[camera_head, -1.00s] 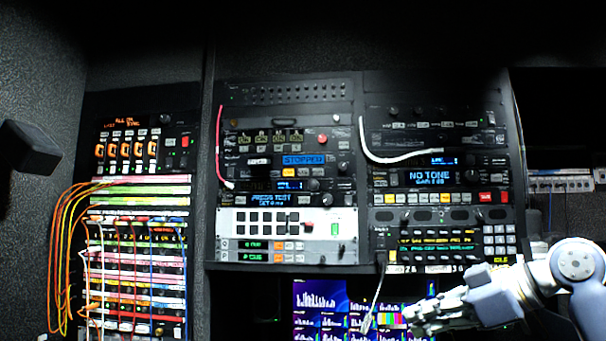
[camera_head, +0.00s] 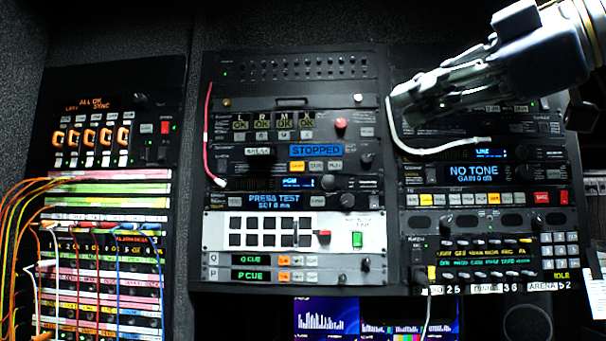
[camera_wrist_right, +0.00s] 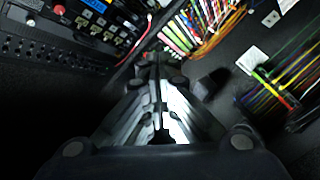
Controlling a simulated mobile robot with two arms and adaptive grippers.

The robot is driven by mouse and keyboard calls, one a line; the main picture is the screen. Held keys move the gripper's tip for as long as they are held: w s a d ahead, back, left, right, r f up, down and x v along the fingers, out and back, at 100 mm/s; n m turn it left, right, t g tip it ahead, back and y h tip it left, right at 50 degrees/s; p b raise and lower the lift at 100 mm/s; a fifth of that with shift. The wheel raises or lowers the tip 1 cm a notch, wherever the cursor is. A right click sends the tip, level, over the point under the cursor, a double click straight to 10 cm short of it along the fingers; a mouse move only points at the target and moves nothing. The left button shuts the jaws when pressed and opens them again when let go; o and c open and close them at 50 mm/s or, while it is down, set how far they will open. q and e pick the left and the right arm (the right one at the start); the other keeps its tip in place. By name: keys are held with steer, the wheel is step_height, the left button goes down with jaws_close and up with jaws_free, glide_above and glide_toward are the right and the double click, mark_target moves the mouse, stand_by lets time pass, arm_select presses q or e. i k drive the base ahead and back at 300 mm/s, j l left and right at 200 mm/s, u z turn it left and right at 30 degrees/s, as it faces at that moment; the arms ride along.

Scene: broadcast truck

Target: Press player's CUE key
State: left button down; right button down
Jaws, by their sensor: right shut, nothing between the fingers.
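A rack unit with a blue display reading STOPPED (camera_head: 316,150) sits in the middle rack. A row of small keys (camera_head: 316,165) lies just below the display, the leftmost one lit orange; their lettering is too small to read surely, so I cannot tell which is CUE. My right gripper (camera_head: 398,105) is shut and empty, up and to the right of this unit, in front of the right rack's upper part and apart from the keys. In the right wrist view its closed fingers (camera_wrist_right: 155,62) point toward the racks. My left gripper is not in view.
Lower units read Q CUE (camera_head: 251,260) and P CUE (camera_head: 251,275), with orange keys beside them. A white cable (camera_head: 440,150) loops near my right gripper. A red cable (camera_head: 207,130) hangs left of the STOPPED unit. A red knob (camera_head: 340,124) stands above it.

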mark_target(312, 165)
steer(key=i+j, duration=0.35)
steer(key=i, duration=0.2)
steer(key=i+j, duration=0.35)
steer(key=i, duration=0.2)
